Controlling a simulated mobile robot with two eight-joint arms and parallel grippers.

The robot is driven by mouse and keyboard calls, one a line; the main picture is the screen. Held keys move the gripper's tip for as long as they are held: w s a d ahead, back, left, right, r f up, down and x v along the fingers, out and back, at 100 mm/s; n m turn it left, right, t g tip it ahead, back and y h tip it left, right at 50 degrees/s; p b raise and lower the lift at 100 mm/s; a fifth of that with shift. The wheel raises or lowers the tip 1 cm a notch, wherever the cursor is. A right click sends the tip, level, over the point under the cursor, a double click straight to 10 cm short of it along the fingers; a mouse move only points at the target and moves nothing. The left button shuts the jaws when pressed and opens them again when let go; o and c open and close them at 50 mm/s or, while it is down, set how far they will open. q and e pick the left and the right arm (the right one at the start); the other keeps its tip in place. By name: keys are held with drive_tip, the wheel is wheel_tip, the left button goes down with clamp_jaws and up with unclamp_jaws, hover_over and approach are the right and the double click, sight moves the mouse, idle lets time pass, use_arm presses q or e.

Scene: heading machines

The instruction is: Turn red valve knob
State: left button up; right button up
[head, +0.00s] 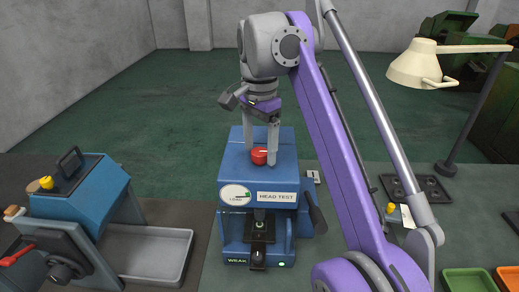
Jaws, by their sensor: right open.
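The red valve knob (259,157) sits on top of the blue head test machine (232,170), near the middle of the head view. My right gripper (260,154) comes down from above on the purple arm. Its two fingers are apart, one on each side of the knob, with their tips at about the knob's height. I cannot tell whether either finger touches the knob. The machine's front has a white dial (235,195) and a green "WEAK" label (237,261). My left gripper is not in view.
Another blue machine (85,205) with a yellow knob and a grey tray (150,252) stand at the left. A lamp (415,66) stands at the right. Green (468,280) and orange (509,278) bins are at the lower right. Green floor lies open behind.

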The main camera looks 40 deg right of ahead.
drive_tip(key=shift+c, duration=0.3)
clamp_jaws()
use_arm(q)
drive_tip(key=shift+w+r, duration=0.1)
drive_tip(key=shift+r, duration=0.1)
use_arm(e)
drive_tip(key=n+p, duration=0.2)
drive_tip(key=n, duration=0.1)
drive_tip(key=shift+r+n, duration=0.15)
drive_tip(key=shift+n, duration=0.15)
drive_tip(key=n+p, duration=0.2)
drive_tip(key=n, duration=0.3)
drive_tip(key=n+p, duration=0.1)
drive_tip(key=n, duration=0.4)
drive_tip(key=shift+p, duration=0.35)
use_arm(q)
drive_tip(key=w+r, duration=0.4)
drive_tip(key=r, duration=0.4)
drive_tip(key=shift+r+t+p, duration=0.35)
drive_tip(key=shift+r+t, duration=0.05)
use_arm(e)
drive_tip(key=n, duration=0.4)
drive_tip(key=shift+w, duration=0.1)
drive_tip(key=shift+n, duration=0.3)
